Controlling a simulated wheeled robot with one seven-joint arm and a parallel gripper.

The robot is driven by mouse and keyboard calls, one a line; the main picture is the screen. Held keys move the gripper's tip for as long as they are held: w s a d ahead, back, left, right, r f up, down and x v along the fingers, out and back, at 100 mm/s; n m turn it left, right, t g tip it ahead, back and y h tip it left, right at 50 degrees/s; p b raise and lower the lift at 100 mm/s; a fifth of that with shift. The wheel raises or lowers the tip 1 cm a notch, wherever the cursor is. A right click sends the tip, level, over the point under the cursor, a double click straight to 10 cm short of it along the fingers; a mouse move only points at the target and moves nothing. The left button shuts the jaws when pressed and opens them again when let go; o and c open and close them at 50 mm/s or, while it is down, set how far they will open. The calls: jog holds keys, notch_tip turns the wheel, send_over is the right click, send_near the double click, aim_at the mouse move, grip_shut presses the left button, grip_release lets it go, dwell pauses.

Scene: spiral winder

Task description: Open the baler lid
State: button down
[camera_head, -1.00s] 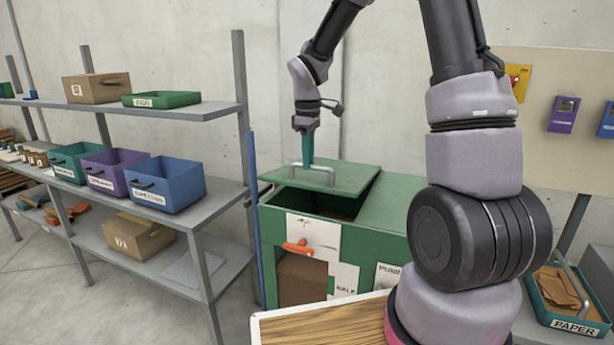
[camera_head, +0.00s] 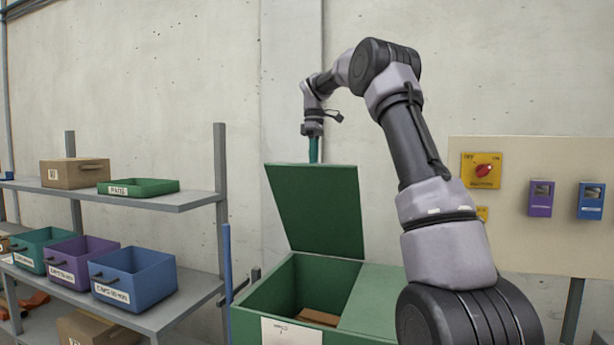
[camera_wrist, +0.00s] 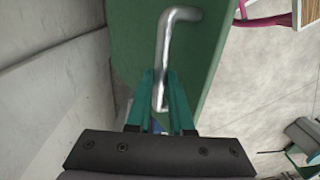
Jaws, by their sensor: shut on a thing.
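The baler (camera_head: 385,300) is a green box at the lower middle of the head view. Its green lid (camera_head: 318,208) stands tilted steeply up at the back, and the opening below shows a brown cardboard-like piece (camera_head: 320,317) inside. My gripper (camera_wrist: 160,82) is shut on the lid's metal handle (camera_wrist: 176,22), with its teal fingers around one end of the bar in the wrist view. In the head view the fingers (camera_head: 314,150) are partly hidden behind the lid's top edge, and the handle is out of sight there.
A grey shelf (camera_head: 200,195) with green, purple and blue bins stands at the left. A board (camera_head: 540,240) with a yellow panel and red switch (camera_head: 484,171) is at the right. A concrete wall is behind the baler.

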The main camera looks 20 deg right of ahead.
jog(key=w+d+r, duration=0.1)
jog(key=w+d, duration=0.4)
jog(key=w, duration=0.1)
jog(key=shift+w+r, duration=0.25)
jog(key=shift+r, duration=0.05)
dwell(0.3)
jog(key=c, duration=0.8)
grip_release()
jog(key=shift+w+f, duration=0.1)
jog(key=shift+r, duration=0.2)
jog(key=shift+a, duration=0.1)
